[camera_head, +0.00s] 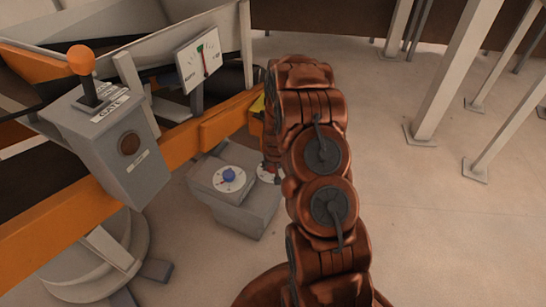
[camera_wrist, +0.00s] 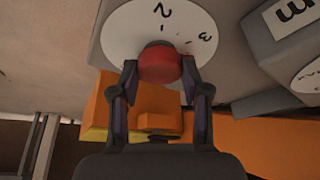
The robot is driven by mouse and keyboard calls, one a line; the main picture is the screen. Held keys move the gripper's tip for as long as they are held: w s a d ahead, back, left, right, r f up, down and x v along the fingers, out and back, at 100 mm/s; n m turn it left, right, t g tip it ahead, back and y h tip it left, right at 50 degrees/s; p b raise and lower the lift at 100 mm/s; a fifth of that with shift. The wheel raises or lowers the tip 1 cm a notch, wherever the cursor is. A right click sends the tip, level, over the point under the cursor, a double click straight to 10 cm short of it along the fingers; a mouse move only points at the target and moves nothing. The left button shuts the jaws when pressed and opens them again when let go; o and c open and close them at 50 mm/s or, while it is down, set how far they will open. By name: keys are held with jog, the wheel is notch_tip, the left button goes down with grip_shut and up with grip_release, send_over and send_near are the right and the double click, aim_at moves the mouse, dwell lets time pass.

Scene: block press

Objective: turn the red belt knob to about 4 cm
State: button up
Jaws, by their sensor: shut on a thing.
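The red belt knob (camera_wrist: 159,66) sits in the middle of a white dial (camera_wrist: 118,36) in the wrist view. The numbers 2 and 3 show on the dial, and other marks are cut off or hidden. My gripper (camera_wrist: 160,78) is shut on the red knob, with one finger on each side. I cannot tell exactly where the knob points. In the head view my arm hides the knob; only part of its white dial (camera_head: 267,172) shows beside my arm.
A blue knob (camera_head: 229,175) on its own dial sits on the grey box left of my arm. A gate box with an orange-balled lever (camera_head: 81,60) and a gauge (camera_head: 199,58) stand along the orange beam (camera_head: 185,140). Pale posts (camera_head: 445,80) stand at right; floor between is clear.

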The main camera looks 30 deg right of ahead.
jog(key=shift+r+m+g+h+p, duration=0.1)
jog(key=shift+m+g+h+p, duration=0.25)
jog(key=shift+m+p, duration=1.05)
jog(key=shift+w+m+g+h+p, duration=0.1)
jog(key=shift+m+g+h+p, duration=0.2)
jog(key=shift+m+p, duration=0.7)
jog(key=o, duration=1.1)
jog(key=shift+a, duration=0.1)
jog(key=v, duration=1.1)
jog(key=shift+s+a+r, duration=0.1)
jog(key=shift+s+r, duration=0.15)
jog(key=shift+r, duration=0.1)
